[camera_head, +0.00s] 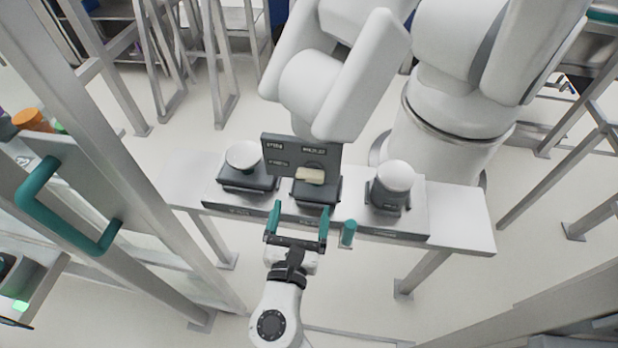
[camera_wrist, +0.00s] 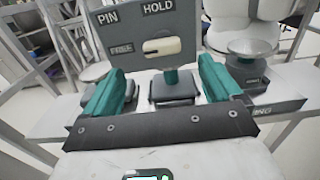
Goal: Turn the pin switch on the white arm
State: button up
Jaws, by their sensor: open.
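A dark grey panel (camera_head: 285,150) stands below the end of the white arm (camera_head: 375,75). In the wrist view the panel (camera_wrist: 125,40) reads PIN, HOLD and FREE and has a slot with a cream piece (camera_wrist: 165,45) in it. The cream piece (camera_head: 310,176) also shows in the head view. A short teal peg (camera_wrist: 170,77) shows under the slot, between my fingers in the picture. My gripper (camera_head: 297,222) has two teal fingers, spread apart and empty, on the near side of the panel. It (camera_wrist: 165,90) points at the panel, apparently without touching it.
A bench (camera_head: 465,225) carries round-topped units at left (camera_head: 243,157) and right (camera_head: 395,178). A teal cylinder (camera_head: 348,232) stands just right of my gripper. A metal frame with a teal handle (camera_head: 68,220) is at left.

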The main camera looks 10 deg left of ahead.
aim_at(309, 179)
jog(key=w, duration=0.9)
jog(key=shift+w+d, duration=0.1)
jog(key=shift+d, duration=0.15)
jog(key=c, duration=1)
jog(key=shift+o, duration=0.2)
